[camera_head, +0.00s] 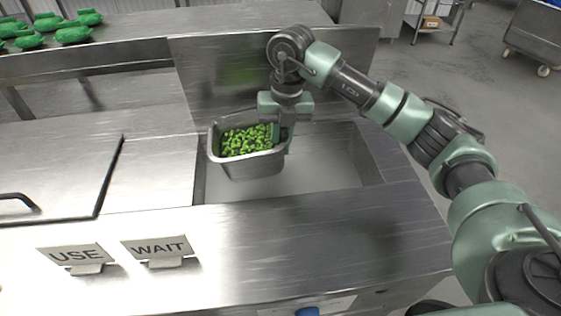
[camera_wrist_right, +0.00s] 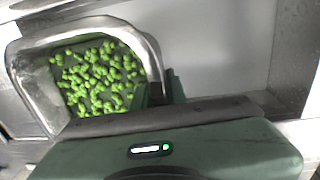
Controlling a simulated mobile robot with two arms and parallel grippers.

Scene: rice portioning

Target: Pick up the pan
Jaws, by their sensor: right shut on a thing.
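The pan (camera_head: 250,166) is a steel, rectangular container with bright green pieces in it. It hangs over the left part of a recessed well in the counter. My right gripper (camera_head: 280,130) is shut on the pan's right side wall. In the right wrist view the pan (camera_wrist_right: 150,50) fills the upper left, and the green pieces show inside. A dark finger of the right gripper (camera_wrist_right: 172,92) shows at the pan's near right edge. How high the pan is above the well's floor is hard to tell. My left gripper is not in view.
The open well (camera_head: 330,165) is empty right of the pan. A raised steel panel (camera_head: 210,80) stands behind it. USE (camera_head: 75,255) and WAIT (camera_head: 158,248) signs stand at the front left. A lid with a handle (camera_head: 60,180) lies left. Green bundles (camera_head: 73,35) sit on a back counter.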

